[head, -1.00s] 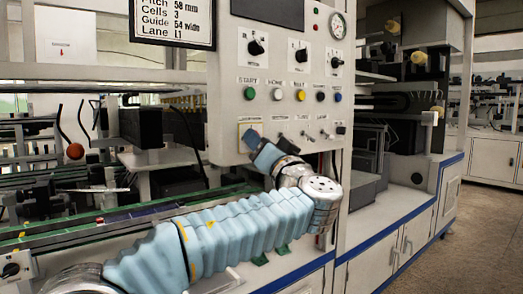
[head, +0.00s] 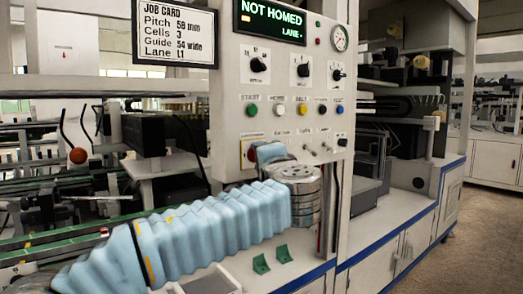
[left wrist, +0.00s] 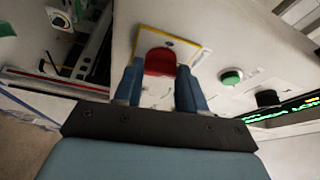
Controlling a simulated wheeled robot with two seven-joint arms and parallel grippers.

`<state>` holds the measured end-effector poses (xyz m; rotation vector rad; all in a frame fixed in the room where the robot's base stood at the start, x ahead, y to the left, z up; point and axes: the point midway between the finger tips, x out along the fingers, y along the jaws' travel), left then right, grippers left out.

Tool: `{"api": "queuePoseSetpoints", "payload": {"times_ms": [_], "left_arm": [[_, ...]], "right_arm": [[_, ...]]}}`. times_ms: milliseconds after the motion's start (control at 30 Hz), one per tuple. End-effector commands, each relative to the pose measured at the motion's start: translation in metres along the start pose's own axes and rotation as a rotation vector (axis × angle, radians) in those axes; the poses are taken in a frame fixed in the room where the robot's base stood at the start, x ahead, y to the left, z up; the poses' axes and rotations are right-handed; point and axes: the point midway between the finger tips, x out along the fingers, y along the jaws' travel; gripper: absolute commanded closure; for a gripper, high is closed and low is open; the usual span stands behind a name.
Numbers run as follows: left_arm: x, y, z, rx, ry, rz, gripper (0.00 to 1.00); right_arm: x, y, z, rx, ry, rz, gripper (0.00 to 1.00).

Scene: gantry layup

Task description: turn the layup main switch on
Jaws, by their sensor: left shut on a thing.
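The main switch is a red knob (left wrist: 160,62) on a yellow-edged plate (left wrist: 196,45) on the control panel (head: 228,110). My left gripper (left wrist: 159,90) has its two blue fingers on either side of the red knob and is shut on it. In the head view a bit of the plate (head: 245,147) shows behind my left gripper (head: 262,156), which hides most of the knob. The panel display (head: 270,22) is lit and reads "NOT HOMED" in green. My right gripper is in neither view.
Green start button (head: 252,110), other buttons and selector knobs (head: 258,65) sit above the switch. Small toggles lie to its right. A job card (head: 174,32) hangs at the upper left.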

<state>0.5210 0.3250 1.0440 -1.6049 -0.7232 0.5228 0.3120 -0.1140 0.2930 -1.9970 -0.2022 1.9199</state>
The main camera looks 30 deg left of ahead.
Motion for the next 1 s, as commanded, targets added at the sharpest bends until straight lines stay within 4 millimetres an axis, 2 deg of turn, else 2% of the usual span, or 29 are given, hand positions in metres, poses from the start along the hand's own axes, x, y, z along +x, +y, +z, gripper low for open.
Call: {"api": "queuePoseSetpoints", "payload": {"times_ms": [33, 300, 933, 967, 1000], "left_arm": [[0.000, -0.003, -0.001, 0.027, 0.001, 0.013, 0.90], [0.000, -0.002, -0.001, 0.138, 0.000, 0.059, 0.90], [0.000, 0.000, -0.001, 0.178, 0.000, 0.075, 0.90], [0.000, 0.000, -0.001, 0.178, 0.000, 0.075, 0.55], [0.000, 0.000, -0.001, 0.178, 0.000, 0.075, 0.49]], "right_arm": [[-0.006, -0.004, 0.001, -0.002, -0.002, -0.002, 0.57], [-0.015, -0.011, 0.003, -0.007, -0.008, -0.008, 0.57], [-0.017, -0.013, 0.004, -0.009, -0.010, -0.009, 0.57], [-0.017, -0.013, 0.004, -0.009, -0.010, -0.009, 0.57], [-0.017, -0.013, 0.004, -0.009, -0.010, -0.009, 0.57]]}}
